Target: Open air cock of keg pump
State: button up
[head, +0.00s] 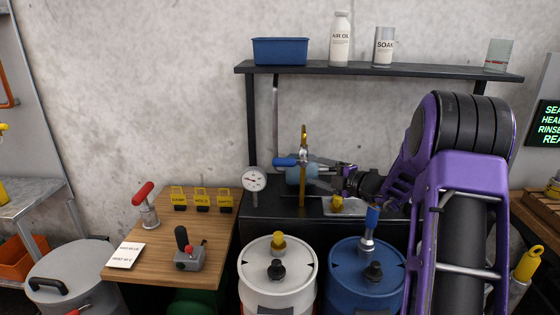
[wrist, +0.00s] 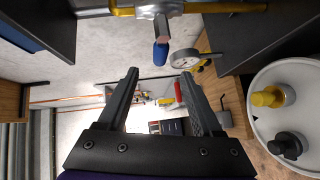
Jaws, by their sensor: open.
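A metal valve body (head: 303,158) with a blue lever handle (head: 285,161) sits on an upright yellow pipe (head: 303,190) above the dark bench. The blue handle points left in the head view. In the wrist view the blue handle (wrist: 161,53) shows near the top, just above the gap between the fingertips. My gripper (head: 308,172) reaches in from the right, close to the valve. In the wrist view my gripper (wrist: 159,76) is open, with nothing visible between its fingers. I cannot tell whether a finger touches the handle.
A pressure gauge (head: 254,179) stands left of the valve. A white drum (head: 275,270) and a blue drum (head: 345,275) stand in front. A wall shelf (head: 370,70) is above. A wooden table (head: 210,215) at left carries a red-handled lever (head: 143,193) and yellow tags.

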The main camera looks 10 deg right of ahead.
aim_at(289, 162)
jog(key=b+x, duration=0.1)
jog(key=x, duration=1.5)
grip_shut()
dwell(0.8)
